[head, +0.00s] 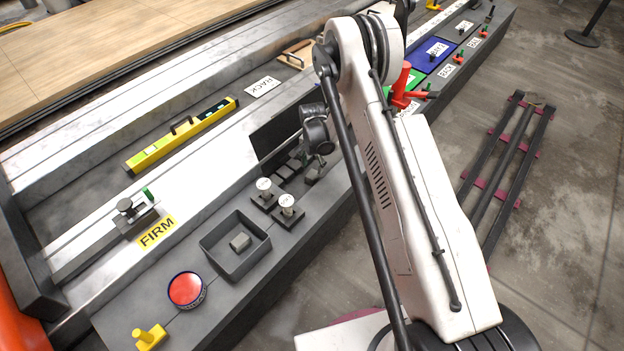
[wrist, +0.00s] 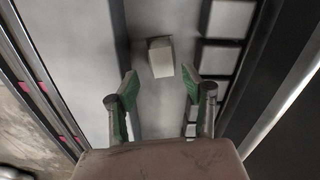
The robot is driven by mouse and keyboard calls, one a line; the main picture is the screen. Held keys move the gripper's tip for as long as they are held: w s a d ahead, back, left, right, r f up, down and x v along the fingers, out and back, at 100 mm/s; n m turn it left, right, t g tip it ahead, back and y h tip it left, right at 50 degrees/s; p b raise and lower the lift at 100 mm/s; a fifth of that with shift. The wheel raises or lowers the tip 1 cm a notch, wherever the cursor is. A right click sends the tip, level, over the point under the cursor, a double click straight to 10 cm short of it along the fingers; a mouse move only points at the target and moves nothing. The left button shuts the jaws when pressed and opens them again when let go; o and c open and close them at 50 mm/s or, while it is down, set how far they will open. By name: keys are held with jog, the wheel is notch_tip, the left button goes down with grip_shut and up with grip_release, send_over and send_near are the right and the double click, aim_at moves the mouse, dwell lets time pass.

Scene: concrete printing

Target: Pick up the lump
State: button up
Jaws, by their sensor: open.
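My gripper (wrist: 160,84) is open in the wrist view, its two green-padded fingers apart with nothing between them. A small pale grey block, seemingly the lump (wrist: 161,58), stands on the grey surface just beyond the fingertips, roughly centred between them. In the head view a grey block (head: 313,174) lies below the dark end of my arm, beside a row of similar blocks; it looks like the same one. My fingers cannot be made out in the head view. Another grey block (head: 240,241) sits in a square open tray (head: 207,244).
A row of grey blocks in dark frames (wrist: 220,58) runs close to the right of the lump in the wrist view. Two knobbed stamps (head: 287,207), a red button (head: 186,289) and a yellow level (head: 180,134) stand on the bench. An upright dark panel (head: 272,135) is close by.

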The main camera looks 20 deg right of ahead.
aim_at(312, 174)
jog(key=shift+w+f+b, duration=0.15)
jog(key=shift+f+b, duration=1.3)
jog(key=shift+f, duration=1.95)
jog(key=shift+r, duration=0.1)
jog(key=c, duration=0.9)
jog(key=shift+c, duration=0.2)
jog(key=shift+r, duration=0.1)
